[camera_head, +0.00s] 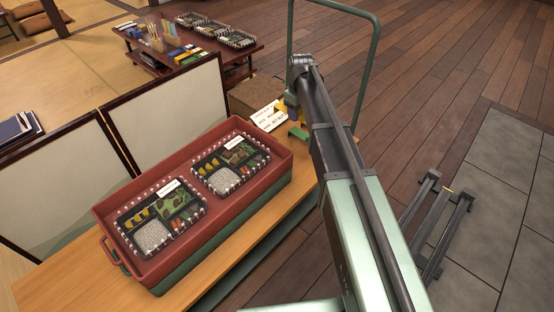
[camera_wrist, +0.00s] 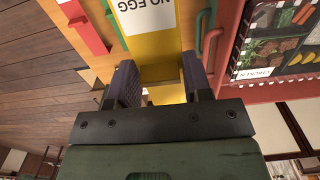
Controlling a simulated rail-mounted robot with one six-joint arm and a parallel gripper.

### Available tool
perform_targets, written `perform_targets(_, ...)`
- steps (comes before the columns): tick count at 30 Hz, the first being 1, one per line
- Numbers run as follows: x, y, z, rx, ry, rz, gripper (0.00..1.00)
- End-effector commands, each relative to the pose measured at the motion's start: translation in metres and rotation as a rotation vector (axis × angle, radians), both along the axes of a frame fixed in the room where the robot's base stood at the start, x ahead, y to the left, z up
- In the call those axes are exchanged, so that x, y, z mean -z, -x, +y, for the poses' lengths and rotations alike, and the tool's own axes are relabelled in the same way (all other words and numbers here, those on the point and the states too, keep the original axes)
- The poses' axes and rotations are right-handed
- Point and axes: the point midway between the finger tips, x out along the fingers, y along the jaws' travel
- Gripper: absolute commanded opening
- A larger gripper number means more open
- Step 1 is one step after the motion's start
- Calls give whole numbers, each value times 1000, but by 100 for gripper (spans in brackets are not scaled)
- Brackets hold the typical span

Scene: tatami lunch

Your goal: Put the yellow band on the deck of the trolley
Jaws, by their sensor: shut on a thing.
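The yellow band (camera_wrist: 160,58), with a white "NO EGG" label (camera_wrist: 145,14), is between the two fingers of my gripper (camera_wrist: 152,85) in the wrist view. My gripper is shut on it. In the head view my gripper (camera_head: 294,112) is at the far right end of the trolley, beside the crates, with the white label (camera_head: 268,116) showing to its left. Most of the band is hidden there by the gripper. The trolley's wooden deck (camera_head: 58,284) carries the crates. I cannot tell whether the band touches the deck.
A red crate (camera_head: 268,139) with two lunch boxes sits on a green crate (camera_head: 182,273). The trolley's green handle (camera_head: 376,52) rises beside my arm. Red (camera_wrist: 84,28) and green (camera_wrist: 113,22) pieces lie left of the band. The deck's near-left corner is bare.

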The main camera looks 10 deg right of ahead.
Motion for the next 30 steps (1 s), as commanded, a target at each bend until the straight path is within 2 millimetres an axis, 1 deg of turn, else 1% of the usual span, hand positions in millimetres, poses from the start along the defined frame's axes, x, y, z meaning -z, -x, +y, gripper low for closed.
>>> perform_targets(1, 33, 0, 0, 0, 0, 0, 23)
perform_targets(3, 60, 0, 0, 0, 0, 0, 23)
perform_targets(7, 104, 0, 0, 0, 0, 0, 23)
perform_targets(9, 124, 0, 0, 0, 0, 0, 23)
perform_targets(10, 130, 0, 0, 0, 0, 0, 23)
perform_targets(12, 137, 0, 0, 0, 0, 0, 23)
perform_targets(17, 135, 0, 0, 0, 0, 0, 23)
perform_targets(19, 146, 0, 0, 0, 0, 0, 23)
perform_targets(22, 170, 0, 0, 0, 0, 0, 23)
perform_targets(24, 180, 0, 0, 0, 0, 0, 23)
perform_targets(30, 174, 0, 0, 0, 0, 0, 23)
